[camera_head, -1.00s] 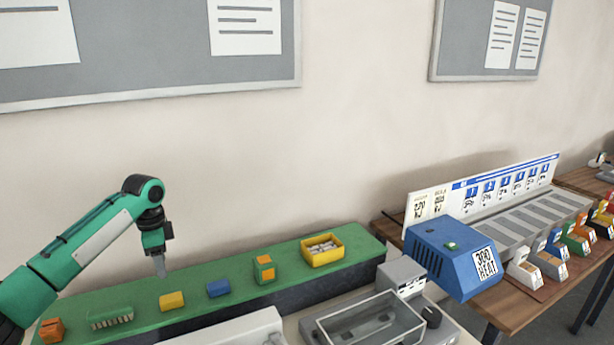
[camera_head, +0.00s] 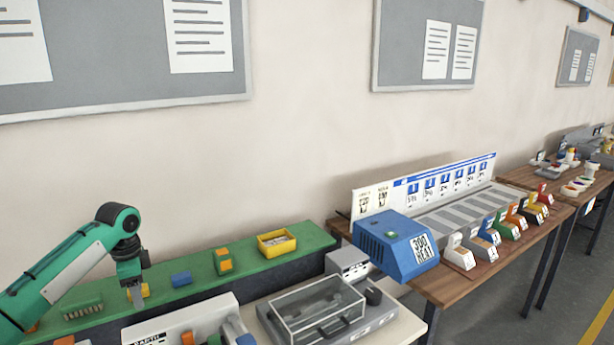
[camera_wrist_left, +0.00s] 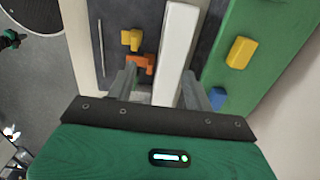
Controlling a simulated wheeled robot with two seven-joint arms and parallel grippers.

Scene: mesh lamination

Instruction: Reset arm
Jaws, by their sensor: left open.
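My left arm comes in from the left in the head view, and my left gripper (camera_head: 135,290) points down over the green bench top. In the head view it overlaps a yellow block (camera_head: 145,290), which is partly hidden behind it. In the left wrist view the two fingers of my left gripper (camera_wrist_left: 157,90) stand apart with nothing held between them. Below them lie a white bar (camera_wrist_left: 177,50) and an orange piece (camera_wrist_left: 141,63). The yellow block (camera_wrist_left: 241,52) is off to the right there. My right gripper is not in view.
The green bench (camera_head: 310,238) carries a blue block (camera_head: 181,279), an orange-green block (camera_head: 223,262) and a yellow bin (camera_head: 277,242). A clear-lidded machine (camera_head: 320,310) stands in front. A blue heater (camera_head: 393,245) and several coloured holders stand on the wooden table (camera_head: 455,292).

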